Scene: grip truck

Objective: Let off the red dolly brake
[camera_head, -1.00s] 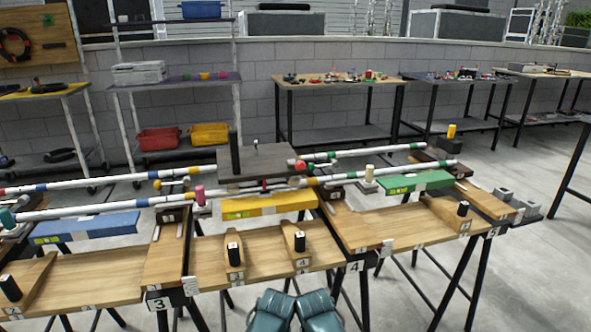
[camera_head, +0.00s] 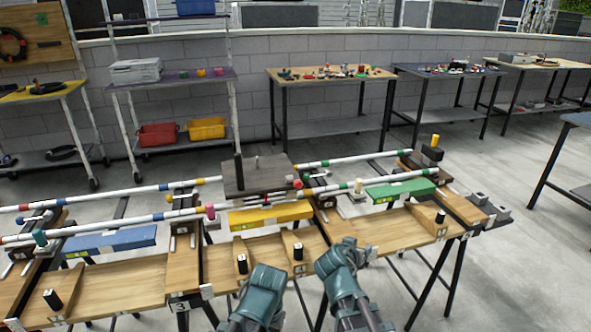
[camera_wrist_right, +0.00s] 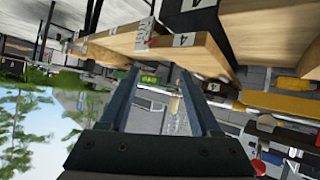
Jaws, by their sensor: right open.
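The dolly (camera_head: 250,178) is a dark grey platform across the white track tubes, with a black upright post. A red knob (camera_head: 297,183) shows at its right end; I cannot tell for sure that it is the brake handle. In the tilted right wrist view a red ball (camera_wrist_right: 258,166) shows near the lower right. My right gripper (camera_head: 364,252) is over the front bench board, in front of and right of the dolly, well apart from it. In its wrist view the two fingers (camera_wrist_right: 165,78) are spread and empty. Of my left arm only a teal link shows; its gripper is hidden.
Banded white tubes (camera_head: 120,221) run along the benches. A yellow block (camera_head: 270,216), a blue block (camera_head: 110,240) and a green block (camera_head: 400,190) lie by them. Black-capped posts (camera_head: 298,252) stand on the front boards.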

